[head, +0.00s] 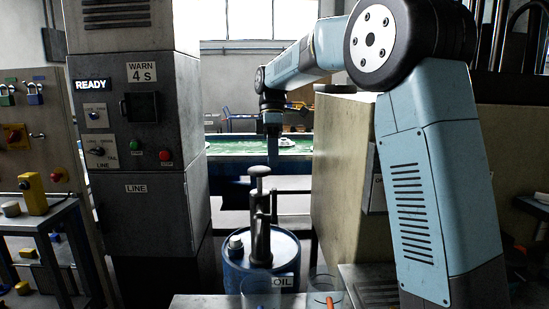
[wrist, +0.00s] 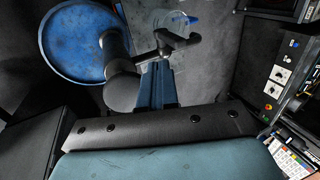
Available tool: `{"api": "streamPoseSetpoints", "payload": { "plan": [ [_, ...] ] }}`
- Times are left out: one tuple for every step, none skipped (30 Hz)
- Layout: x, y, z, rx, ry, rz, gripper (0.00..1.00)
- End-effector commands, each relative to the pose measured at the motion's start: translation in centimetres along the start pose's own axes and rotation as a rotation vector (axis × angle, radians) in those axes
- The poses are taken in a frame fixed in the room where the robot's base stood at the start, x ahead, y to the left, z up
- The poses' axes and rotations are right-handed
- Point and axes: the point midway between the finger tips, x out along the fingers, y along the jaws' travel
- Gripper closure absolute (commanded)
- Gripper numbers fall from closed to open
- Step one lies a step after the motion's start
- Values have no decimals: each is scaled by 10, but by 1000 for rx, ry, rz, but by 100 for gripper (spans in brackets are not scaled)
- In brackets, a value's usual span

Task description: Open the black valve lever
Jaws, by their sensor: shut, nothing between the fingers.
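My gripper (head: 271,131) hangs down at the end of my arm, beyond and above the blue oil drum in the head view. It is shut and empty. I cannot pick out the black valve lever with certainty. A small dark lever-like shape (wrist: 178,42) shows near the top middle of the wrist view, just past a blue-grey bar; I cannot tell whether it is the valve lever or touches my gripper. A dark hand pump (head: 260,225) stands upright on the blue drum (head: 233,272); the drum also shows in the wrist view (wrist: 62,45).
A grey control cabinet (head: 150,215) stands left of the drum, a beige box (head: 340,165) to its right. Two clear beakers (head: 260,292) are at the front edge, one with something orange inside. A lockout board (head: 30,130) is far left.

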Motion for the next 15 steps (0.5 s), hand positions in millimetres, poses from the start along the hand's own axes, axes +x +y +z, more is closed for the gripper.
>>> {"api": "streamPoseSetpoints", "payload": {
  "plan": [
    [9,-1,0,0,-1,-2,100],
    [14,-1,0,0,-1,-2,100],
    [21,-1,0,0,-1,-1,100],
    [26,-1,0,0,-1,-1,100],
    [31,-1,0,0,-1,-2,100],
    [38,-1,0,0,-1,-1,100],
    [42,-1,0,1,-1,-2,100],
    [46,-1,0,1,-1,-1,100],
    [52,-1,0,1,0,-1,100],
    [55,-1,0,2,0,-1,100],
    [58,0,0,2,0,-1,100],
    [62,0,0,2,0,0,100],
    [65,0,0,2,0,0,100],
    [67,0,0,2,0,0,100],
    [69,0,0,2,0,0,100]
  ]
}}
